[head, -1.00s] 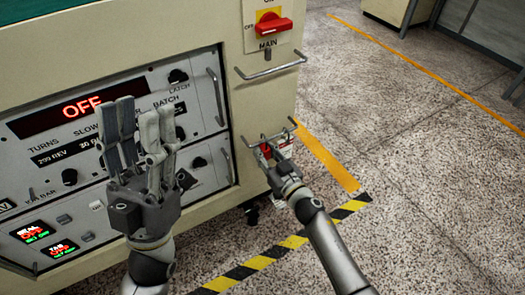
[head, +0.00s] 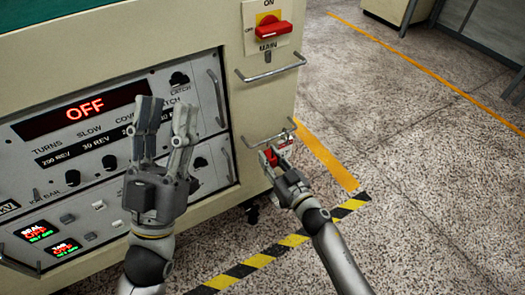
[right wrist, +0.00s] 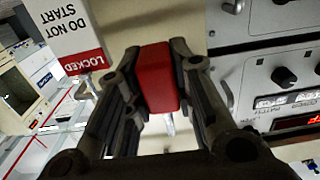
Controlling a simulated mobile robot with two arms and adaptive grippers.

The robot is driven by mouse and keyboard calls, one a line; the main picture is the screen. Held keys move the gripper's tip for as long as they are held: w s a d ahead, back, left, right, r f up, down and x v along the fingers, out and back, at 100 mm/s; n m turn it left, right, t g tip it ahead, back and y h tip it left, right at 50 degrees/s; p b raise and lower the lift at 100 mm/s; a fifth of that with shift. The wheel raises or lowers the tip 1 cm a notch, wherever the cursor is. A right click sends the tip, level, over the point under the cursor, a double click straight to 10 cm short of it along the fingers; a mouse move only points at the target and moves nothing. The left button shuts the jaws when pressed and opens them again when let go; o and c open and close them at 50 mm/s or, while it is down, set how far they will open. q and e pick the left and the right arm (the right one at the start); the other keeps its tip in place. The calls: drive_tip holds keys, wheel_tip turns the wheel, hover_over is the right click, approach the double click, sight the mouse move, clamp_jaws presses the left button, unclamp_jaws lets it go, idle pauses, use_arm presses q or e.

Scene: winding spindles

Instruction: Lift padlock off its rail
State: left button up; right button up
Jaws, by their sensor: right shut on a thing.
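The red padlock (head: 272,156) is at the lower wire rail (head: 250,141) on the cabinet's corner panel. My right gripper (head: 273,153) is shut on the padlock. In the right wrist view the red body (right wrist: 157,78) sits between both fingers, with a bit of bright metal below it. I cannot tell whether the shackle is still around the rail. A white and red "LOCKED DO NOT START" tag (right wrist: 78,35) is beside the padlock. My left gripper (head: 166,105) is open and empty, fingers up, in front of the control panel.
An upper rail (head: 272,72) sticks out below the red main switch (head: 273,31). The panel display (head: 84,107) reads OFF, with knobs and handles around it. Black and yellow floor tape (head: 262,261) runs past the cabinet base.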

sight(274, 164)
drive_tip(key=shift+p+v, duration=0.3)
drive_tip(key=shift+v, duration=0.55)
use_arm(q)
drive_tip(key=shift+w+d+f+g+y, duration=0.2)
drive_tip(key=shift+w+f+g+y, duration=0.4)
drive_tip(key=shift+w+f+g, duration=1.05)
use_arm(e)
drive_tip(key=shift+s+d, duration=0.3)
drive_tip(key=shift+s, duration=0.25)
use_arm(q)
drive_tip(key=shift+s+f+t, duration=0.1)
drive_tip(key=shift+t, duration=0.15)
